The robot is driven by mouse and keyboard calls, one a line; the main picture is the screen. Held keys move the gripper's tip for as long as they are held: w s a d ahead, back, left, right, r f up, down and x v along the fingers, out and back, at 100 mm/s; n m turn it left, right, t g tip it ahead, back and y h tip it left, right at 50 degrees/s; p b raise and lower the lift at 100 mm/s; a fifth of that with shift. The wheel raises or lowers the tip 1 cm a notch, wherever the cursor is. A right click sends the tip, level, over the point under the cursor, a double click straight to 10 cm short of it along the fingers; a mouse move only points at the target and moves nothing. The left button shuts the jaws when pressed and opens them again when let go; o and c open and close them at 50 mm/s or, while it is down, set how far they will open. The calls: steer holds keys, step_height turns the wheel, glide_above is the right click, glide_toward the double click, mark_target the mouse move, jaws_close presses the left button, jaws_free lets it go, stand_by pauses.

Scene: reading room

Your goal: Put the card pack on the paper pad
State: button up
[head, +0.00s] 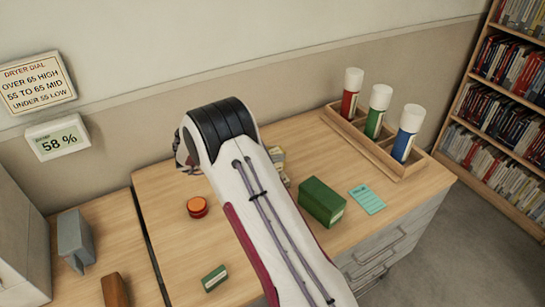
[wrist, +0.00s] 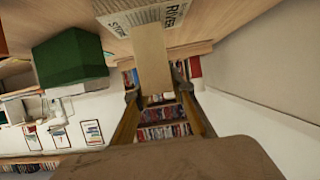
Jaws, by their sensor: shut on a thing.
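My gripper (wrist: 158,93) is shut on a plain tan block (wrist: 152,60) in the wrist view, with a finger on each side. This may be the card pack; no marking shows on its visible face. Beyond its far end is a pale printed thing (wrist: 118,22) with large letters, possibly the paper pad; I cannot tell whether they touch. In the head view my arm hides the gripper and the block. A pale thing (head: 278,157) shows partly beside my arm. A flat teal sheet (head: 367,199) with lines lies on the right of the desk (head: 315,143).
A large green box (head: 321,202) stands right of my arm and shows in the wrist view (wrist: 70,60). A red-orange round thing (head: 197,207) and a small green box (head: 214,278) sit left. A wooden rack (head: 345,130) holds three bottles at the back right.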

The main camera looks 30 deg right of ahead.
steer(key=shift+f, duration=0.7)
steer(key=shift+f, duration=0.1)
steer(key=o, duration=1.1)
steer(key=shift+a, duration=0.1)
steer(key=v, duration=1.2)
